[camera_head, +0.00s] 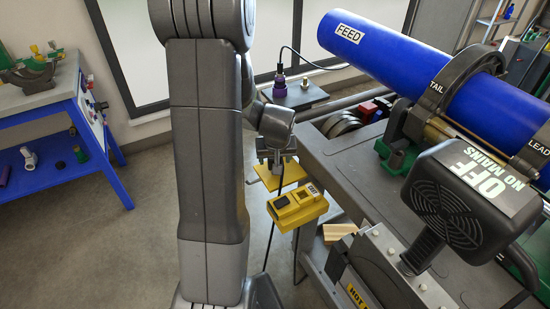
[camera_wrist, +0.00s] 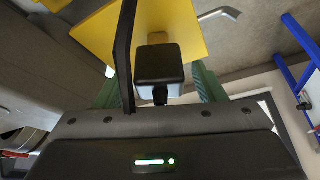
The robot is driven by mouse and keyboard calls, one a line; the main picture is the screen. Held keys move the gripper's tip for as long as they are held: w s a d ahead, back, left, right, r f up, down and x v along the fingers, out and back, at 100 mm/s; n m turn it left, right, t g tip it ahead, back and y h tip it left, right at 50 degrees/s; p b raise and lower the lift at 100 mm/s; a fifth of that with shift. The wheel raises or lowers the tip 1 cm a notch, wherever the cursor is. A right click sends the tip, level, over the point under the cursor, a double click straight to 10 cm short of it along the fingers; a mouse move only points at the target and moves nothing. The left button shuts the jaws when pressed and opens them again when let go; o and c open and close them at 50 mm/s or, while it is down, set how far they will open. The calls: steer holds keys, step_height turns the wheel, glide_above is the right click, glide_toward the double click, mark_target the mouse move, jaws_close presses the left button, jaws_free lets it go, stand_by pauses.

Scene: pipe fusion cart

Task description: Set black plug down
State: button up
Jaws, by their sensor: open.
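My gripper (camera_head: 274,160) is above a small yellow plate (camera_head: 266,183) at the cart's near left corner. In the wrist view, the black plug (camera_wrist: 159,66) is between my green fingers, which stand apart on either side of it. The gripper is open. The plug is in front of the yellow plate (camera_wrist: 97,38); I cannot tell whether it touches the plate. A black cable (camera_wrist: 124,60) runs past the plug's left side. In the head view the plug is mostly hidden by the gripper, and the cable hangs down below the plate.
A yellow box (camera_head: 298,206) with black tops is just right of and below the plate. The dark heater (camera_head: 473,199) marked OFF and the blue FEED pipe (camera_head: 420,62) are to the right. A blue bench (camera_head: 50,120) is at left. Open floor lies between.

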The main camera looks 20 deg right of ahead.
steer(key=shift+r, duration=0.35)
steer(key=p+v, duration=0.1)
steer(key=v, duration=1)
steer(key=shift+s+r, duration=0.25)
steer(key=shift+f, duration=0.1)
steer(key=b+x, duration=0.1)
steer(key=x, duration=1.1)
steer(key=shift+w+f, duration=0.1)
steer(key=shift+f, duration=0.1)
steer(key=shift+r, duration=0.25)
steer(key=shift+f, duration=0.1)
